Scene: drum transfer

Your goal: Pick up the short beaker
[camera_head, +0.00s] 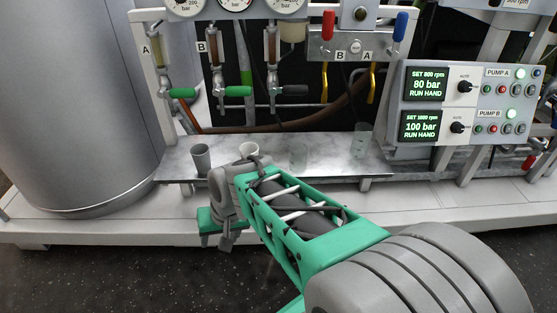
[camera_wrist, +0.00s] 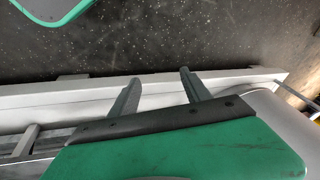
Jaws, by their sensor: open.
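My gripper (camera_head: 215,240) is low in front of the shelf, left of and apart from the short beaker. In the wrist view my gripper (camera_wrist: 158,75) has its two fingers spread with nothing between them. No beaker shows in the wrist view.
Valves with green and black handles (camera_head: 238,91) hang above. A large drum (camera_head: 80,110) is at left, a pump panel (camera_head: 465,103) at right.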

